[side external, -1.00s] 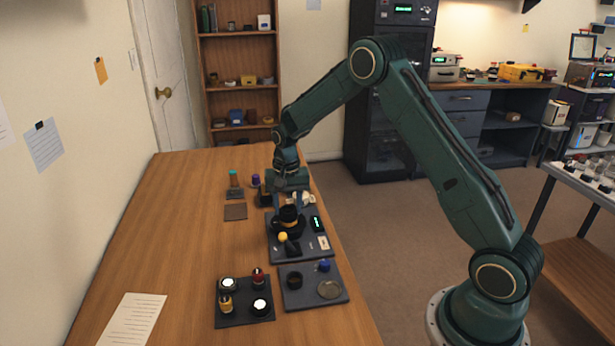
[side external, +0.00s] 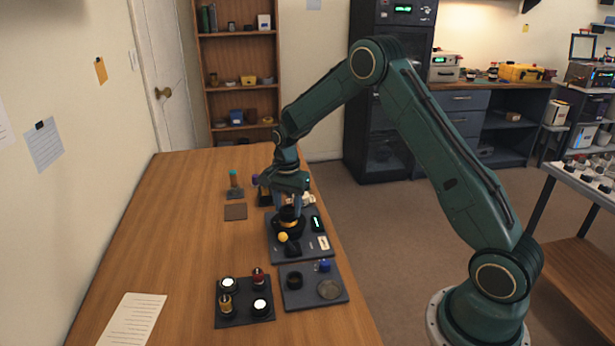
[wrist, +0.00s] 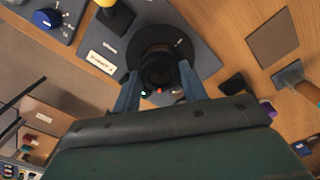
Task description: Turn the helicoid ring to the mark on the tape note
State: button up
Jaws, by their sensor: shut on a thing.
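The black lens with its helicoid ring (wrist: 160,68) stands on a dark grey work plate (side external: 273,243); it also shows in the side view (side external: 289,226), with a yellow band. My gripper (side external: 290,208) points down over it. In the wrist view my gripper (wrist: 160,84) has its two blue fingers on opposite sides of the ring, shut on it. A small green dot and a red dot show at the ring's near edge. The pale tape note (wrist: 101,62) lies on the plate beside the lens; its writing is too small to read surely. It also shows in the side view (side external: 323,243).
A yellow-knobbed part (side external: 283,238) stands close in front of the lens. A small green display (side external: 317,224) is to its right. Two trays of parts, left (side external: 232,316) and right (side external: 310,304), lie nearer the camera. The table's left side is mostly clear.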

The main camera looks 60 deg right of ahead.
aim_at(288, 209)
jog(key=o, duration=1)
jog(key=shift+r, duration=0.15)
notch_tip(288, 209, up, 14)
jog(key=shift+f, duration=0.2)
dwell(0.4)
